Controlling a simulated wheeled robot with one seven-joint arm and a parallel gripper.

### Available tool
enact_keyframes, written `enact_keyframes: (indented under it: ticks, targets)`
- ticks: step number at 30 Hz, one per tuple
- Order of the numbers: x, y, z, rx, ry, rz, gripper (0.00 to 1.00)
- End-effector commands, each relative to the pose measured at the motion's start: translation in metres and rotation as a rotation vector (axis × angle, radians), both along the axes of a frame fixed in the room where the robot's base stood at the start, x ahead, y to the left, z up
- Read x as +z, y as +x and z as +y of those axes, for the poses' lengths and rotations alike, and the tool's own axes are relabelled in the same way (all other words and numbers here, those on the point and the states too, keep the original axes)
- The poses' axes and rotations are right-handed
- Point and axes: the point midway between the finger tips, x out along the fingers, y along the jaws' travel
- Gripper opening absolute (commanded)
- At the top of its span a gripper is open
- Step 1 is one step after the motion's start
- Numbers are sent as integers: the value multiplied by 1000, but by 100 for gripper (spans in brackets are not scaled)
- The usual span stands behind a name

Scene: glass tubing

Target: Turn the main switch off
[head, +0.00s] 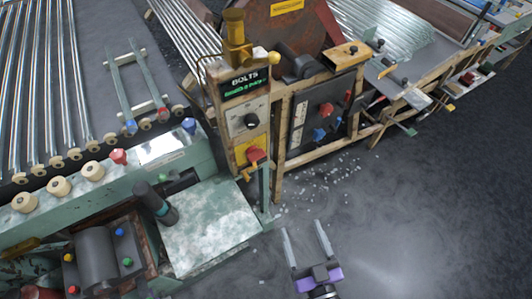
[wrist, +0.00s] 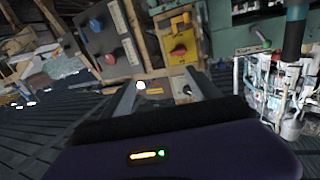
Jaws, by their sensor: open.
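A red rotary switch (head: 254,155) on a yellow plate sits low on the front of the upright control post and looks like the main switch. It also shows in the wrist view (wrist: 179,50), ahead of and above my fingers, with its red handle lying roughly sideways. My gripper (head: 305,228) is in front of the post and to its lower right in the head view. Its two fingers are spread apart with nothing between them, and they are clear of the switch. The wrist view also shows the spread fingers (wrist: 162,80).
A dark panel (head: 322,112) with red and blue knobs stands right of the post. A green machine (head: 210,225) with a worn top lies to the left. White bits litter the floor (head: 400,215), which is otherwise open around my gripper. A cart with glassware (wrist: 275,90) stands right in the wrist view.

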Motion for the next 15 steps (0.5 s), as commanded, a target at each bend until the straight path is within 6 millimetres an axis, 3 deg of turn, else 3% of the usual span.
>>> enact_keyframes:
  ticks: [1, 6, 9, 15]
  targets:
    - [6, 25, 13, 38, -1, -17, 71]
    - [8, 86, 50, 157, -7, -44, 71]
    - [10, 112, 66, 211, -15, -50, 71]
    - [12, 138, 82, 271, -26, -50, 71]
